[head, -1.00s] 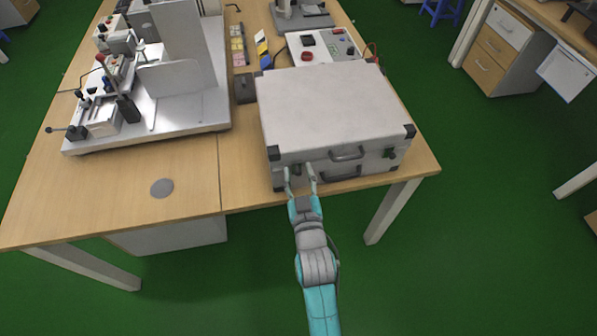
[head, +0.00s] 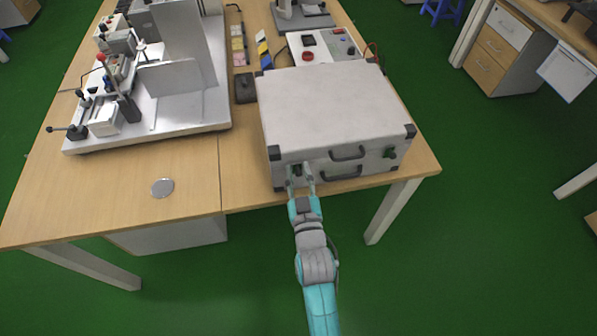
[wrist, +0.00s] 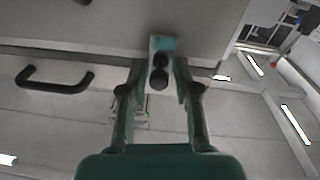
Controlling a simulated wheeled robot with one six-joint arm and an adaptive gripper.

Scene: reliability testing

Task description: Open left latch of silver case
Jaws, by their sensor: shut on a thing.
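The silver case (head: 330,108) lies flat and closed at the front edge of the table, its front side facing me. Its left latch (wrist: 160,62) is a small green and dark part on the front near the lid seam. The right latch (head: 390,153) is green and stands free near the right corner.
Two dark handles sit on the case front, an upper one (head: 347,153) and a lower one (head: 343,173), to the right of my gripper. A metal test rig (head: 190,112) stands at the left. A control box (head: 322,46) is behind the case. The table's front left is mostly clear.

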